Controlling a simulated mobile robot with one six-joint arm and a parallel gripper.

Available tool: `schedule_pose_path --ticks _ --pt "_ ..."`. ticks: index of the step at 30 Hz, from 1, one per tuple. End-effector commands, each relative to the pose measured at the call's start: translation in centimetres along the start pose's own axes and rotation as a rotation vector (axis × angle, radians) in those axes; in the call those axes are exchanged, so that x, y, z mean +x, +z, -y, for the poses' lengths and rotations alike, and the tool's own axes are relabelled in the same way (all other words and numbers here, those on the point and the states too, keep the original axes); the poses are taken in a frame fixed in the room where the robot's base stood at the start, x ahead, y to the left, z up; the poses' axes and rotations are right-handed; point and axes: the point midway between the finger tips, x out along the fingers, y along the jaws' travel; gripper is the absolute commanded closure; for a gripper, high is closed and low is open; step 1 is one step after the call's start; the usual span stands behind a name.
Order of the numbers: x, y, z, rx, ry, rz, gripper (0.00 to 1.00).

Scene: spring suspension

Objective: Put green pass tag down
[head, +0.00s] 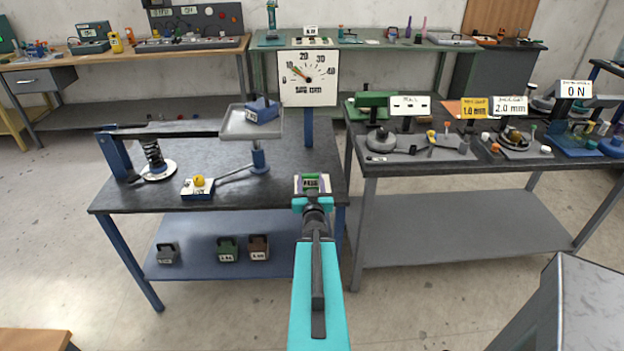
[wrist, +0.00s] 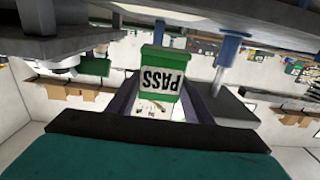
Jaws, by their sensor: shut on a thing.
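The green pass tag (head: 312,184) has a white face with the word PASS. My gripper (head: 313,203) is shut on it and holds it out at the front right edge of the dark table (head: 225,165). In the wrist view the tag (wrist: 160,82) sits upside down between the two dark fingers. I cannot tell whether the tag touches the table or is held above it.
A dial gauge (head: 309,77) on a blue post stands behind the tag. A spring rig (head: 153,160), a tray (head: 250,122) with a blue weight and a small yellow-button box (head: 198,188) stand left. Weights (head: 228,249) lie on the lower shelf. Another bench (head: 470,165) is at right.

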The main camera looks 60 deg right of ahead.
Motion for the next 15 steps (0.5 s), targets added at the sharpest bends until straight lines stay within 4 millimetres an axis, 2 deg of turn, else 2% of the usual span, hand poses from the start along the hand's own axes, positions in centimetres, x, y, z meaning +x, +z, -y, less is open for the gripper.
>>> schedule_pose_path --ticks 15 --pt "1.7 0.5 -0.1 -0.002 -0.001 -0.003 0.76"
